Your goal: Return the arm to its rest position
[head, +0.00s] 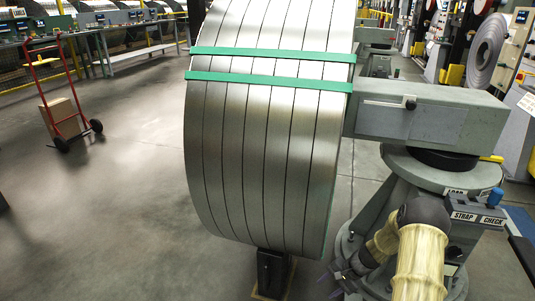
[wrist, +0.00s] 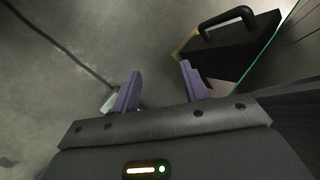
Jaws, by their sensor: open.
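My arm (head: 420,262), in beige covering with a dark joint, reaches in at the lower right of the head view. In the wrist view, my gripper (wrist: 160,85) has two purple fingers spread apart with nothing between them, above the grey floor. A large slit steel coil (head: 235,155) with two green straps (head: 270,82) fills the middle of the head view. A black block with a handle (wrist: 235,45) lies beyond the right finger, apart from it.
The coil is on a grey machine arm (head: 430,118) over a round pedestal (head: 440,172). A black block (head: 272,270) stands on the floor under the coil. A control panel reading STRAP CHECK (head: 478,217) is beside my arm. A red hand truck (head: 62,95) stands left; floor between is clear.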

